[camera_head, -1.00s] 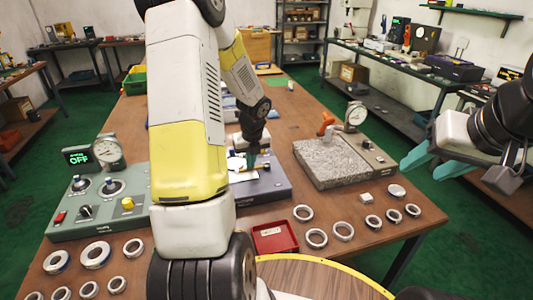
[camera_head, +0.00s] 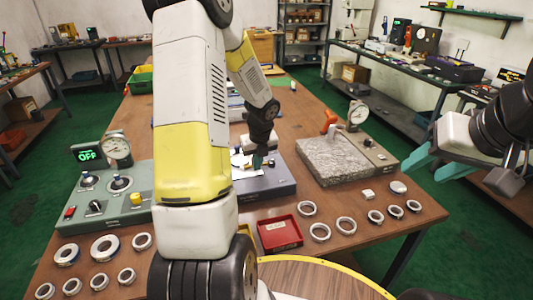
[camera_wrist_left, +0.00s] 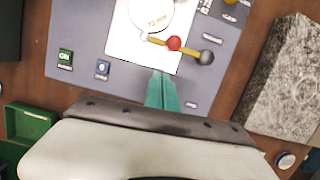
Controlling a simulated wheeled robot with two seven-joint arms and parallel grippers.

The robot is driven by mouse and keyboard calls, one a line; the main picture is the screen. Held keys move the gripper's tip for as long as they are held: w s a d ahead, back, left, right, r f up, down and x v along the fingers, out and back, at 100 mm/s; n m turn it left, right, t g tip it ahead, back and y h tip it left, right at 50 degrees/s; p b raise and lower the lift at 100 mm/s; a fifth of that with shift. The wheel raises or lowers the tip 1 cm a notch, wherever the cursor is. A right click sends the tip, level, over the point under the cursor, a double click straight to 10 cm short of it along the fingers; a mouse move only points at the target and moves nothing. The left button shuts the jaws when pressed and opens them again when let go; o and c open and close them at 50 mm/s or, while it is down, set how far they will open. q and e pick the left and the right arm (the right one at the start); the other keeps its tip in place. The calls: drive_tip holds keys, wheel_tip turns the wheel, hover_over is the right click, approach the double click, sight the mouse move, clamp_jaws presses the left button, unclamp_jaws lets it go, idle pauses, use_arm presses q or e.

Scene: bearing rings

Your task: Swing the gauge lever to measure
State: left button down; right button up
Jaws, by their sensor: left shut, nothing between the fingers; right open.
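The gauge lever (camera_wrist_left: 190,50) shows in the left wrist view as a short bar with a red ball and a dark end knob. It lies over the white plate (camera_wrist_left: 125,45) of the grey gauge station (camera_wrist_left: 85,50), beside a round white part. My left gripper (camera_wrist_left: 163,80) is shut and empty, its teal fingers just below the lever, left of the dark knob. I cannot tell whether they touch it. In the head view the left gripper (camera_head: 257,161) is over the station (camera_head: 265,188), partly hidden by my arm. My right gripper (camera_head: 430,163) is open and empty at the right.
A granite block (camera_head: 335,161) with a dial gauge (camera_head: 356,114) stands right of the station. A green-grey panel (camera_head: 100,210) is at left. A red tray (camera_head: 279,234) and several metal rings (camera_head: 320,232) lie at the front. A green bin (camera_wrist_left: 30,125) shows in the wrist view.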

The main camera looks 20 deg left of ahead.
use_arm(q)
drive_tip(key=v, duration=1)
drive_tip(key=shift+s+d, duration=0.15)
drive_tip(key=shift+s, duration=0.25)
